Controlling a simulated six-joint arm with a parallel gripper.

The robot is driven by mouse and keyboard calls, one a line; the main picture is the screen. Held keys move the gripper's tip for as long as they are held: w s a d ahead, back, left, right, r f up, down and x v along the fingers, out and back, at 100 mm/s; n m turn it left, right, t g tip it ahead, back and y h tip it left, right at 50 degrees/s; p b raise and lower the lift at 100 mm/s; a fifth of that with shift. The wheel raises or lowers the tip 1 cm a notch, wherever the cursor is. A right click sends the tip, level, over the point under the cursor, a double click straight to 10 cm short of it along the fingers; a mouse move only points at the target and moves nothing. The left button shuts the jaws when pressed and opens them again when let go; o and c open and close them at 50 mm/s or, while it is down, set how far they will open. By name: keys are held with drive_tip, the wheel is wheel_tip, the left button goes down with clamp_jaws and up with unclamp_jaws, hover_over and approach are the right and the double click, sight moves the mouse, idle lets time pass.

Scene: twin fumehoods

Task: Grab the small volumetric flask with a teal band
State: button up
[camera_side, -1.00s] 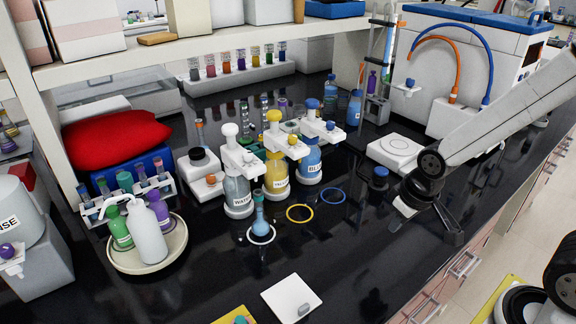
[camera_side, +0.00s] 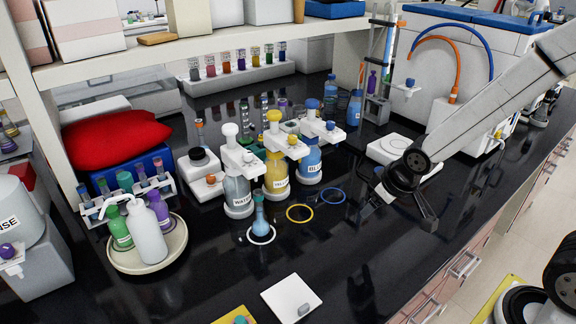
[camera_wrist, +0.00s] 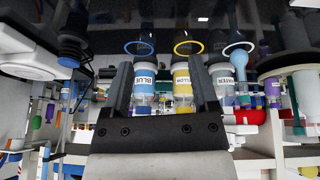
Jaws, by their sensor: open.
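The small volumetric flask (camera_side: 259,216) has a teal top and light blue contents. It stands upright at the white ring on the black bench, in front of the WATER bottle. My gripper (camera_side: 407,207) is well to the right of the flask in the side view, low over the bench. Its fingers are open and empty, also in the wrist view (camera_wrist: 160,66), where the flask lies outside them.
WATER (camera_side: 238,193), yellow (camera_side: 277,174) and BLUE (camera_side: 308,160) bottles stand behind the rings. A yellow ring (camera_side: 300,213) and a blue ring (camera_side: 332,196) lie between flask and gripper. A round tray (camera_side: 150,262) with wash bottles is left; a white plate (camera_side: 291,297) lies in front.

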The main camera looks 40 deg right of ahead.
drive_tip(key=w+n+t+y, duration=0.1)
drive_tip(key=w+n+t, duration=0.15)
drive_tip(key=w, duration=0.65)
drive_tip(key=n+y, duration=1)
drive_tip(key=y, duration=0.6)
approach(262, 194)
drive_tip(key=shift+g, duration=0.35)
drive_tip(key=shift+w+a+f, duration=0.2)
drive_tip(key=shift+w+a, duration=0.5)
drive_tip(key=shift+a, duration=0.3)
drive_tip(key=shift+w+a+f, duration=0.2)
drive_tip(key=shift+w+a, duration=0.5)
drive_tip(key=shift+a, duration=0.3)
drive_tip(key=shift+a, duration=0.1)
drive_tip(key=shift+x, duration=1.2)
drive_tip(key=shift+w+a, duration=0.1)
drive_tip(key=shift+x, duration=2.5)
